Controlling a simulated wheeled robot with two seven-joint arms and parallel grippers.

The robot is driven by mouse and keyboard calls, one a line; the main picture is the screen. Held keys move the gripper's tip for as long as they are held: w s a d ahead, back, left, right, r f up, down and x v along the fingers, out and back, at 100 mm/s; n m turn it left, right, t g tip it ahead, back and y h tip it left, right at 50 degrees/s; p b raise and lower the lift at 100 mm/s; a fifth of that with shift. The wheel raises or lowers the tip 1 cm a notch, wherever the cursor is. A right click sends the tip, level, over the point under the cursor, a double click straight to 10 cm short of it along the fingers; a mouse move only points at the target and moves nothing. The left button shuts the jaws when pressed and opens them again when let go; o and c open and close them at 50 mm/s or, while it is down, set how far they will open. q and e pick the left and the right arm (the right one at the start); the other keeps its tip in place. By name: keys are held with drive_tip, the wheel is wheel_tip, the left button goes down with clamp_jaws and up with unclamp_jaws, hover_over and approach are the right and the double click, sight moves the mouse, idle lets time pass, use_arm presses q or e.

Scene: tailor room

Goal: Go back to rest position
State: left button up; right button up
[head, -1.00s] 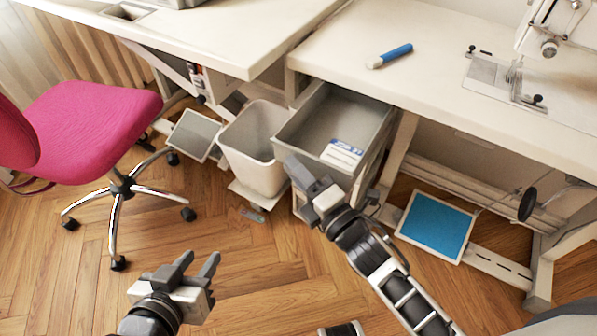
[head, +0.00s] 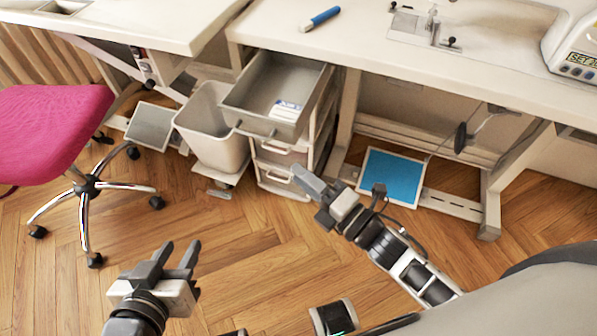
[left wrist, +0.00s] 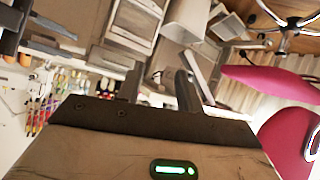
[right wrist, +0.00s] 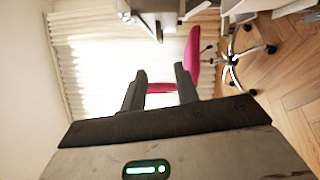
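My left gripper (head: 176,256) is at the lower left of the head view, above the wooden floor, with its two fingers apart and nothing between them. Its fingers also show apart and empty in the left wrist view (left wrist: 160,88). My right gripper (head: 312,200) is right of centre in the head view, in front of the drawer unit and clear of it. In the right wrist view (right wrist: 160,88) its fingers are apart with nothing between them.
An open grey drawer (head: 250,98) with a small white and blue box (head: 286,109) juts out under the sewing table (head: 400,72). A white bin (head: 208,130), a pink chair (head: 45,135) and a blue pedal (head: 392,177) stand around. The floor in front is free.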

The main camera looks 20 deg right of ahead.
drive_tip(key=shift+d, duration=0.1)
idle(0.5)
